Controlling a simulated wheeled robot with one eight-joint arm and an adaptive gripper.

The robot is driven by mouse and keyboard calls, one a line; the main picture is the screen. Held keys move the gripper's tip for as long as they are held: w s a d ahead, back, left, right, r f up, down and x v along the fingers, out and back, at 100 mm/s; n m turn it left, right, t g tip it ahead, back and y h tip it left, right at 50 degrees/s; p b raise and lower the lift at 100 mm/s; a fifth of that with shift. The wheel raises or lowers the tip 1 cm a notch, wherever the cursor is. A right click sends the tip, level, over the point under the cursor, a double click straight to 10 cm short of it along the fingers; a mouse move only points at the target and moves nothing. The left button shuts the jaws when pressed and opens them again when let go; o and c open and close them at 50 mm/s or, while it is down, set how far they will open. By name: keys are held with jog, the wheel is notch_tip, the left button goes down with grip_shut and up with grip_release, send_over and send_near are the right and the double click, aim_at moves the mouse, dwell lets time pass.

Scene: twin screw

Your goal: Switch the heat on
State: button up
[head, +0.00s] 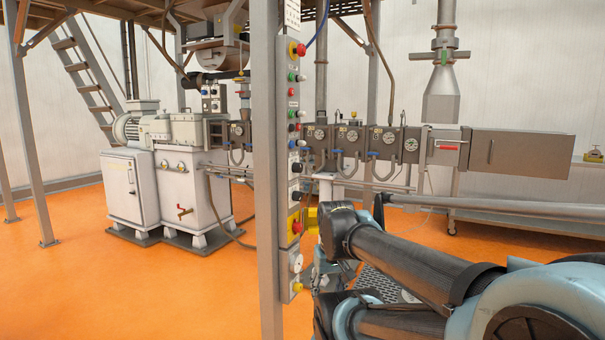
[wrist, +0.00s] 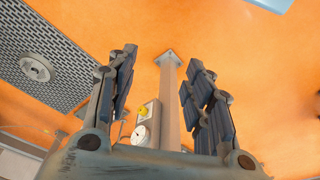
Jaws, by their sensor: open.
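A tall narrow control panel (head: 294,180) is fixed to a grey post in the middle of the head view. It carries several small buttons and knobs in red, green, white, blue and black. A red knob on a yellow plate (head: 294,226) sits low on it. The labels are too small to read, so I cannot tell which control is the heat switch. My gripper (wrist: 160,58) is open and empty in the wrist view. The panel's lower end (wrist: 147,122) shows beyond and between its fingers, apart from them. In the head view my arm largely hides the gripper.
The grey post (head: 268,170) stands upright beside my arm. Behind it runs a machine line with gauges (head: 352,136) and a motor unit (head: 150,128). A perforated grey plate (wrist: 52,50) lies at the left of the wrist view. Orange floor (head: 100,270) is clear at the left.

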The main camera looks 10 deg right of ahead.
aim_at(301, 169)
jog(key=w+a+r+n+t+y, duration=0.1)
jog(key=w+a+r+n+y, duration=0.1)
jog(key=w+r+y, duration=0.6)
jog(key=w+a+r+n+t+y, duration=0.1)
jog(key=w+a+r+n, duration=0.15)
jog(key=w+r, duration=0.65)
jog(key=w+d+r+n+t+y, duration=0.3)
jog(key=w+d+r, duration=0.1)
jog(key=w+d, duration=0.5)
jog(key=w+d+r+n+t+y, duration=0.3)
jog(key=w+d+r, duration=0.1)
jog(key=w+d, duration=0.4)
jog(key=shift+m, duration=0.35)
jog(key=x, duration=1.1)
jog(key=w+x, duration=0.1)
jog(key=x, duration=0.4)
jog(key=shift+d+f, duration=0.1)
jog(key=shift+f, duration=0.05)
jog(key=c, duration=1.1)
